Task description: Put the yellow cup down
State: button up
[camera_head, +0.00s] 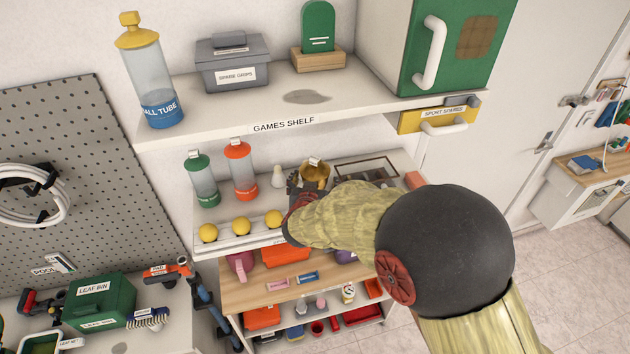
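The yellow cup (316,173) is a small gold-yellow vessel with a pale tag at its rim. It is at the end of my arm, over the middle shelf (222,219) below the games shelf. My gripper (303,183) is dark and right against the cup, with its fingers seemingly closed on it. My forearm hides the cup's lower right side and part of the gripper. I cannot tell whether the cup's base touches the shelf.
Green-topped (201,180) and orange-topped (241,170) tubes, a pale pin-like piece (278,177) and several yellow balls (241,225) stand left of the cup. A dark framed tray (366,171) lies to the right. The games shelf (222,121) overhangs behind.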

jog(key=shift+r, duration=0.2)
jog(key=v, duration=1.2)
jog(key=s+d+r+n+g+y, duration=0.2)
jog(key=s+d+r+y, duration=0.15)
jog(key=r+y, duration=0.45)
jog(key=s+d+g+h, duration=0.3)
jog(key=s+d, duration=0.5)
jog(key=s, duration=0.3)
jog(key=s+d+r+g+h, duration=0.1)
jog(key=s+d+g+h, duration=0.1)
jog(key=s+d, duration=0.7)
jog(key=s+h, duration=0.1)
jog(key=s, duration=0.2)
jog(key=shift+s+d+m+g, duration=0.2)
jog(key=shift+s+m+g, duration=0.1)
jog(key=shift+g, duration=0.1)
